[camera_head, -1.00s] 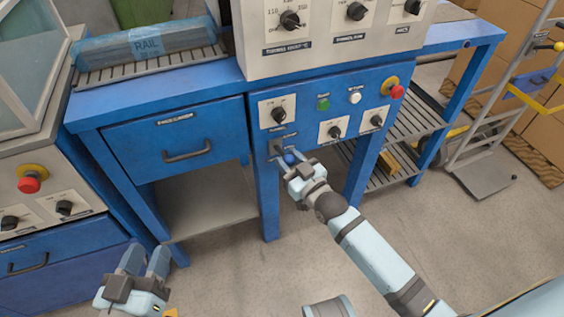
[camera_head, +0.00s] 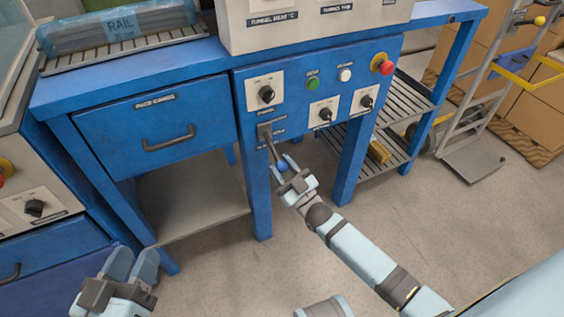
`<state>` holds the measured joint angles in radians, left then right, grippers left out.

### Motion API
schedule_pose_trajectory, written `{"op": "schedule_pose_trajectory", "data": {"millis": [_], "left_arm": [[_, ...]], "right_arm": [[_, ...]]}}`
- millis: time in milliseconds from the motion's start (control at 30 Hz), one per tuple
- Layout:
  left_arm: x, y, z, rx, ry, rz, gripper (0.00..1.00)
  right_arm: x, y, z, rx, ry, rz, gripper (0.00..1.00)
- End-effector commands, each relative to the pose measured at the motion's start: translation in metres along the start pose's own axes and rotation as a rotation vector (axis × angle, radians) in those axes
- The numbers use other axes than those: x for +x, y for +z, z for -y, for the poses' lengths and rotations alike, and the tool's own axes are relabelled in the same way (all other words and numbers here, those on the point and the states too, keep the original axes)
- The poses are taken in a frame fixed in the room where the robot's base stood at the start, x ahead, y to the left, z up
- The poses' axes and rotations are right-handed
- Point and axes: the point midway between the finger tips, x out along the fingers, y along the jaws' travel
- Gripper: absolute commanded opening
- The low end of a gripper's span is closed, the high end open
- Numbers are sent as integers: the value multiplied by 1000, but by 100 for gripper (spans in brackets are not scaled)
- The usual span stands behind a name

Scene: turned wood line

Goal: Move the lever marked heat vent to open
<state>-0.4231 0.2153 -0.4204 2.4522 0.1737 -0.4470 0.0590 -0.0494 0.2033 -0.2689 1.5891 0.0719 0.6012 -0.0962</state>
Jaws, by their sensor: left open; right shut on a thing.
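A lever (camera_head: 271,148) with a blue ball knob (camera_head: 282,165) sticks out of a small plate low on the left part of the blue control panel (camera_head: 297,90). It slants down and slightly right from its plate. Small labels lie above and below the plate, but I cannot read them. My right gripper (camera_head: 284,167) is shut on the lever at its blue knob, and its fingers partly hide the knob. My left gripper (camera_head: 132,262) is open and empty at the lower left, apart from the cabinet.
Nearby on the panel are a black rotary knob (camera_head: 266,94), a green button (camera_head: 313,84), a white button (camera_head: 345,75) and a red emergency stop (camera_head: 386,68). A closed drawer (camera_head: 155,125) is left. A hand truck (camera_head: 473,160) stands right.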

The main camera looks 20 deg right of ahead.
Motion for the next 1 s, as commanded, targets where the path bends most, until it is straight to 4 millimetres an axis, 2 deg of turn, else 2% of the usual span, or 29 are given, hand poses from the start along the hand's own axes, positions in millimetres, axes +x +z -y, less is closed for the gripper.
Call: {"op": "schedule_pose_trajectory", "data": {"millis": [100,400,967,1000], "left_arm": [[0,1,0,0,0,2,43],[0,3,0,-1,1,7,43],[0,4,0,-1,1,10,43],[0,3,0,-1,1,10,43]], "right_arm": [[-3,12,2,1,-2,9,0],[-4,24,3,1,-2,9,0],[-3,27,3,1,-1,8,0],[-3,26,3,1,-1,8,44]]}}
